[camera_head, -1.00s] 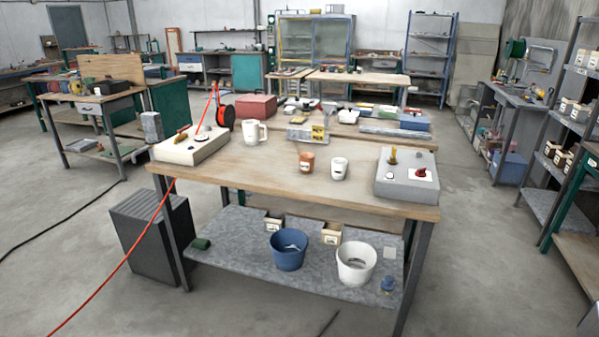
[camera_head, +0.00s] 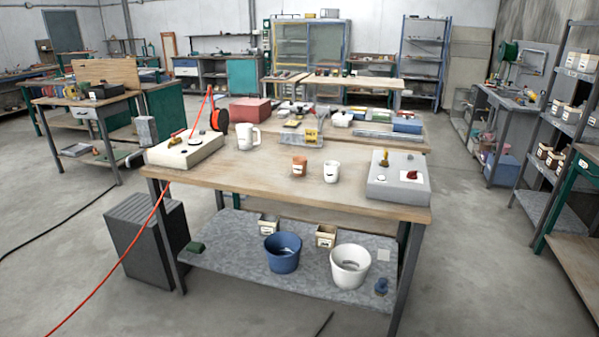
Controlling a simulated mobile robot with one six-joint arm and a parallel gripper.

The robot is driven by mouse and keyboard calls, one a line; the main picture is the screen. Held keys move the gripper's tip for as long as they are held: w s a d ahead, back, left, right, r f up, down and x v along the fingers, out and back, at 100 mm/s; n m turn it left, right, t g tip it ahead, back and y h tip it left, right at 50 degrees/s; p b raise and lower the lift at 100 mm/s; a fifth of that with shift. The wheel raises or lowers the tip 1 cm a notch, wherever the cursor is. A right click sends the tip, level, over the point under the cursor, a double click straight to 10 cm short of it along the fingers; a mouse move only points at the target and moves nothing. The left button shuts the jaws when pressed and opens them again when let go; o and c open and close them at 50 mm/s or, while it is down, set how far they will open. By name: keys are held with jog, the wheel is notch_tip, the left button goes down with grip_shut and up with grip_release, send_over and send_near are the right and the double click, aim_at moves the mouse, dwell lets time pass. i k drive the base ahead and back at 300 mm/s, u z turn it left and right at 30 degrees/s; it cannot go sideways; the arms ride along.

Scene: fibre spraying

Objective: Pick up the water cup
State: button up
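Several cups stand upright on the wooden top of the near workbench (camera_head: 270,188). A small white cup (camera_head: 331,171) with a dark mark on its side is right of the middle. A small orange-brown cup (camera_head: 299,166) with a pale label is just left of it, apart from it. A larger white mug (camera_head: 248,138) with a handle on its right stands further back and left. I cannot tell from looks which one is the water cup, nor whether any holds water. My gripper is not in view.
A grey control box (camera_head: 396,184) stands at the bench's right end, a cream one (camera_head: 185,151) at its left. The lower shelf holds a blue bucket (camera_head: 282,253) and a white bucket (camera_head: 350,267). A red hose (camera_head: 112,273) crosses the floor at left.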

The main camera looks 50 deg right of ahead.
aim_at(299, 166)
jog(key=z, duration=0.05)
jog(key=i, duration=0.95)
jog(key=u, duration=0.05)
